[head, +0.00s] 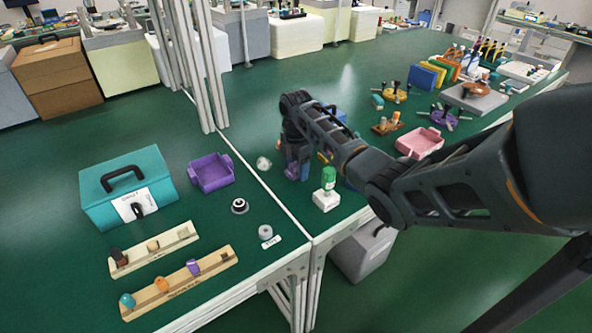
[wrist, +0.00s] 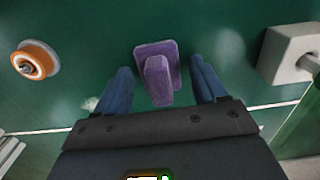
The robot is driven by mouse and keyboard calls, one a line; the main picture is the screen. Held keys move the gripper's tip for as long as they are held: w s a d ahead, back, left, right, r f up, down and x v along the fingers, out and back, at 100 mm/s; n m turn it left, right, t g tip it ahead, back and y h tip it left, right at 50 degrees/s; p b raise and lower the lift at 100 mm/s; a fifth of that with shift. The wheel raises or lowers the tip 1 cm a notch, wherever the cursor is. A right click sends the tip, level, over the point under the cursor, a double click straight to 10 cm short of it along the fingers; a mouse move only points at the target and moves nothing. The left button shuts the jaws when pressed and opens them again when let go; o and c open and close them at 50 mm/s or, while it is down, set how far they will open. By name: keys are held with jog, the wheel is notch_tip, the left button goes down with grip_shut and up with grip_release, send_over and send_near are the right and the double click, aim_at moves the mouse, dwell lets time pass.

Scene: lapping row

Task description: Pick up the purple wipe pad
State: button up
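The purple wipe pad (wrist: 158,72) lies on the green bench top, a flat pad with a raised block-like grip on top. In the wrist view my gripper (wrist: 158,90) is open, with one blue finger on each side of the pad and visible gaps between. In the head view my gripper (head: 298,168) is low over the bench near the seam between two tables. A purple patch of the pad (head: 291,171) shows beside its fingers there; the rest is hidden by my gripper and arm.
A white block (wrist: 286,52) stands right of the pad, and an orange-and-white round item (wrist: 36,60) lies left. A purple tray (head: 211,173) and teal box (head: 128,190) stand farther left.

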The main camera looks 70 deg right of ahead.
aim_at(296, 162)
jog(key=c, duration=0.9)
jog(key=shift+r, duration=0.15)
notch_tip(296, 162, up, 4)
jog(key=shift+d+r, duration=0.1)
jog(key=shift+d, duration=0.05)
jog(key=s+d+r+b, duration=0.1)
jog(key=d+r, duration=0.1)
jog(key=d, duration=0.1)
jog(key=d+r+b, duration=0.1)
jog(key=d+r, duration=0.1)
jog(key=d, duration=0.2)
jog(key=s+d+r+b, duration=0.1)
jog(key=d+r, duration=0.1)
jog(key=d, duration=0.2)
jog(key=shift+s+r, duration=0.3)
